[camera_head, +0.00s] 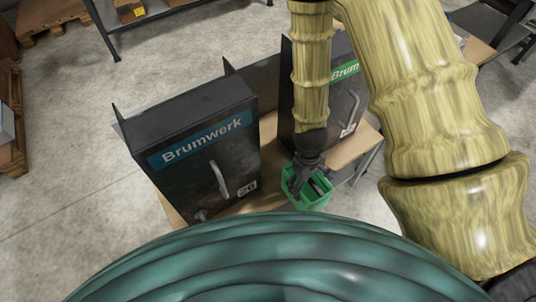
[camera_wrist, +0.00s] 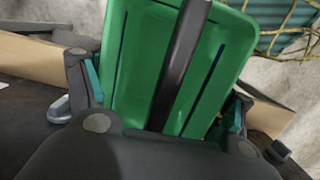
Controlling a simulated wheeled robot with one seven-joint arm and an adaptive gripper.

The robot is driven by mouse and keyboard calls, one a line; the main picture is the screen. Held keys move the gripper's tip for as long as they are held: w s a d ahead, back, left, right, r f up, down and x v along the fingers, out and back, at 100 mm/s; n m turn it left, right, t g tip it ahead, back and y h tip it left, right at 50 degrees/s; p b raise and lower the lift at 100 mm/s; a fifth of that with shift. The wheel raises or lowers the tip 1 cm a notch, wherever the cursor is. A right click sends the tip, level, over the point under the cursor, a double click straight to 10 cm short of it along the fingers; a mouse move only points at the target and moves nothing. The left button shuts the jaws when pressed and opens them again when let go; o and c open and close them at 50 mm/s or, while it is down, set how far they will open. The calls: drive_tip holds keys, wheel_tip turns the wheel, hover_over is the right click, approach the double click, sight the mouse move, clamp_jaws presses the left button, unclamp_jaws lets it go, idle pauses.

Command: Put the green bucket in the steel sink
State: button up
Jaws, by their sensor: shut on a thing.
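The green bucket (camera_head: 318,201) is at my gripper (camera_head: 307,179), in front of the right-hand dispenser in the head view. In the wrist view the bucket (camera_wrist: 135,60) fills the upper middle, with a dark bar, perhaps its handle, running across it. My gripper (camera_wrist: 160,105) is shut on the bucket, its fingers at the left and right of that bar. The exact grip point is hidden by the gripper body. I cannot tell whether the bucket touches the wooden bench (camera_head: 268,132) below it. I see no steel sink in either view.
A dark dispenser marked Brumwerk (camera_head: 190,150) stands left of the bucket. A second dispenser (camera_head: 345,105) stands close behind my gripper, partly hidden by my arm. Pallets (camera_head: 12,120) lie at the far left. Concrete floor is open left of the bench.

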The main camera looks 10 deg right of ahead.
drive_tip(key=w+a+f+p, duration=0.1)
drive_tip(key=w+a, duration=0.2)
drive_tip(key=w, duration=0.4)
drive_tip(key=w+a+f, duration=0.2)
drive_tip(key=w+a, duration=0.2)
drive_tip(key=w, duration=0.3)
drive_tip(key=shift+w+f+p, duration=0.15)
drive_tip(key=shift+f+p, duration=0.1)
drive_tip(key=shift+p, duration=0.15)
drive_tip(key=shift+f, duration=0.15)
drive_tip(key=o, duration=1.5)
drive_tip(key=shift+o, duration=0.2)
